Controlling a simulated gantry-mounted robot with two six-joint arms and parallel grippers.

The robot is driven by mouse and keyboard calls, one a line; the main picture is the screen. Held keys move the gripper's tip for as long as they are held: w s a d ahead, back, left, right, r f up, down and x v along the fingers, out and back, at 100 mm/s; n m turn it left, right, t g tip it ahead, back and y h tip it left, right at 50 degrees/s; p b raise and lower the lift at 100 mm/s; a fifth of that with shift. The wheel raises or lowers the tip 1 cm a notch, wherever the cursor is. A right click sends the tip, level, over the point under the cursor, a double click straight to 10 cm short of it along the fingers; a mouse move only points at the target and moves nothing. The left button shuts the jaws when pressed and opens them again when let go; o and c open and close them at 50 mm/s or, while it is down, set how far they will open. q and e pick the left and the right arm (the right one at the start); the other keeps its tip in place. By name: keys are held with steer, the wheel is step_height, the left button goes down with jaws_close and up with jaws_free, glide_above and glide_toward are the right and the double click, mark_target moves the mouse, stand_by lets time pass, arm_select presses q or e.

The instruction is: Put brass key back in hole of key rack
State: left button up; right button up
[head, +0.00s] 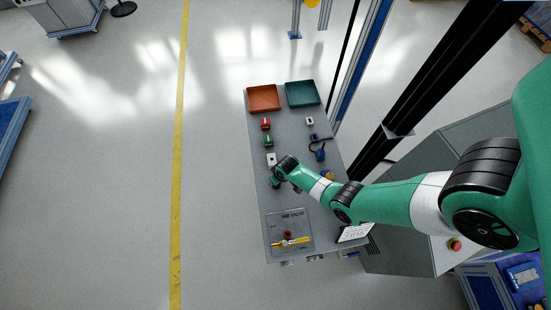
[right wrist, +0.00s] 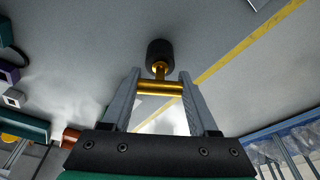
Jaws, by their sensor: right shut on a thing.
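The brass key (right wrist: 160,88) shows in the right wrist view as a gold bar with a short gold stem and a dark round end. My right gripper (right wrist: 158,82) is shut on the gold bar, between its two grey fingers. My left gripper is not in view.
The grey table (head: 290,107) carries an orange tray (head: 263,98), a teal tray (head: 302,93), a red block (head: 265,123), a green block (head: 268,140) and a white block (head: 271,158). An air valve panel (head: 274,225) lies at the near end. Open floor is left of the table.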

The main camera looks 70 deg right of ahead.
steer(key=shift+o, duration=0.4)
steer(key=shift+r, duration=0.35)
steer(key=c, duration=0.7)
steer(key=shift+o, duration=0.2)
steer(key=shift+w+d+p+v, duration=0.1)
steer(key=shift+w+p+v, duration=0.05)
steer(key=shift+p+v, duration=0.6)
steer(key=shift+w+d+p+v, duration=0.1)
steer(key=shift+w+p+v, duration=0.05)
steer(key=shift+p+v, duration=0.6)
steer(key=shift+w+d+p+v, duration=0.1)
steer(key=shift+w+p+v, duration=0.05)
steer(key=shift+p+v, duration=0.55)
steer(key=p+v, duration=0.2)
steer(key=p, duration=0.1)
steer(key=w+p+v, duration=0.1)
steer(key=v, duration=0.1)
steer(key=shift+s+d+r, duration=0.1)
steer(key=shift+d+r, duration=0.05)
steer(key=shift+d, duration=0.1)
